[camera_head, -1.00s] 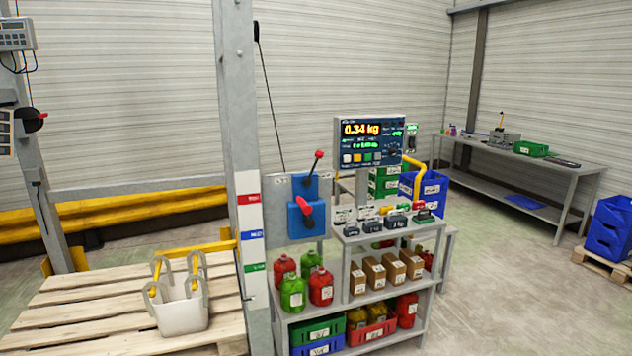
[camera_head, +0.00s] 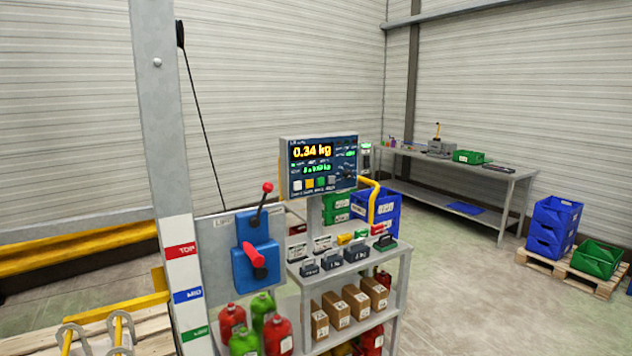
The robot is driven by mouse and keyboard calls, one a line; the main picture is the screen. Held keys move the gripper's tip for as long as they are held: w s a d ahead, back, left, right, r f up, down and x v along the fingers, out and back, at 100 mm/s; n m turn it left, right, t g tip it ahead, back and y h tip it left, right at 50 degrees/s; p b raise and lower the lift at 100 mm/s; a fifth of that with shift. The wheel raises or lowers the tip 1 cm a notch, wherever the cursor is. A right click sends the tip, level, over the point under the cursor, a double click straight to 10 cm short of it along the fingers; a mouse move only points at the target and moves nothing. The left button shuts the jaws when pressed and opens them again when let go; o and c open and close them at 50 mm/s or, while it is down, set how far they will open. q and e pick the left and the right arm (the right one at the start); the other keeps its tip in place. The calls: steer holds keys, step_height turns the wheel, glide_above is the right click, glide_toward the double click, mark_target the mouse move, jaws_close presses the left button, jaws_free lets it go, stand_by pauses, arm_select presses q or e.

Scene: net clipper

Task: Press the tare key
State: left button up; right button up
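The scale display (camera_head: 320,166) stands on a post above the grey shelf cart, near the middle of the head view. Its screen reads 0.34 kg in orange, with smaller green text below. A row of small keys (camera_head: 314,183) in white, orange, green and grey runs along its lower part. The key labels are too small to read, so I cannot tell which one is the tare key. Neither of my grippers shows in this view.
A blue lever box (camera_head: 256,262) with red handles stands left of the cart (camera_head: 397,290), beside a grey post (camera_head: 160,120). Weights, boxes and red and green jugs fill the cart. A workbench (camera_head: 470,168) stands behind right. Open floor (camera_head: 460,290) lies right of the cart.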

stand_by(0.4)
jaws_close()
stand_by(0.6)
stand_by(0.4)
